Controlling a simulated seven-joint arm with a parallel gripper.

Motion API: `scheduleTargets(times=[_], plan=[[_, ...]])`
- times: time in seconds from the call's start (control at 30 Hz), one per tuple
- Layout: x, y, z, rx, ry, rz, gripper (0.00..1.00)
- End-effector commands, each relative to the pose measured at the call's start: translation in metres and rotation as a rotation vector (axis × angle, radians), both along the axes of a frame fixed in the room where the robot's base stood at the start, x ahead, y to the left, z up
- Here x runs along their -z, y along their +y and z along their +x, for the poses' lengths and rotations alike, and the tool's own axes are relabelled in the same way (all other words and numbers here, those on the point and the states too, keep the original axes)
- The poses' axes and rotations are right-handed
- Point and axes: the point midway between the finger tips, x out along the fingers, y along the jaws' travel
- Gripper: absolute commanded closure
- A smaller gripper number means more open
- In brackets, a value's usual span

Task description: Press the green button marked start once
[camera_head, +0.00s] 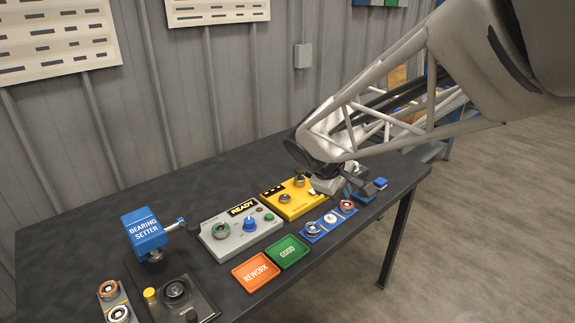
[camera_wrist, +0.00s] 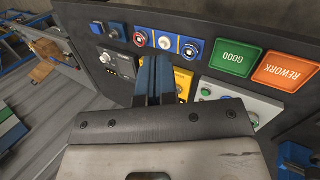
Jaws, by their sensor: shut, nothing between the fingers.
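A grey control box (camera_head: 235,240) with a READY display sits mid-table in the head view. A small green button (camera_head: 269,217) is at its right end, beside a blue knob (camera_head: 250,225) and a green ring. The button also shows in the wrist view (camera_wrist: 206,92), right of the fingers; its marking is too small to read. My gripper (camera_wrist: 153,80) is shut and empty, with blue fingers. In the head view my gripper hangs over the right part of the table, right of the grey box and apart from the button. The fingertips are hard to make out there.
A yellow box (camera_head: 296,208) with knobs stands between my gripper and the grey box. A blue strip (camera_head: 318,232) with rings and GOOD (camera_head: 288,251) and REWORK (camera_head: 256,271) trays lie in front. A blue bearing setter (camera_head: 144,229) stands left. Bare table lies behind the boxes.

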Motion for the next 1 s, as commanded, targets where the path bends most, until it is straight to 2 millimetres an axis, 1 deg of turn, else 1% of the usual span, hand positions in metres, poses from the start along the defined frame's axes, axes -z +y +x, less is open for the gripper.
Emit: scheduleTargets(times=[0.03, 0.2, 0.37, 0.6, 0.8, 0.9, 1.0], plan=[[0.004, 0.009, 0.010, -0.034, 0.006, -0.022, 1.00], [0.015, 0.036, 0.040, -0.145, 0.015, -0.094, 1.00], [0.028, 0.065, 0.067, -0.252, 0.023, -0.164, 1.00], [0.050, 0.113, 0.104, -0.413, 0.034, -0.268, 1.00], [0.069, 0.153, 0.129, -0.537, 0.040, -0.349, 1.00], [0.078, 0.169, 0.137, -0.586, 0.043, -0.380, 1.00], [0.083, 0.180, 0.143, -0.619, 0.042, -0.402, 1.00]])
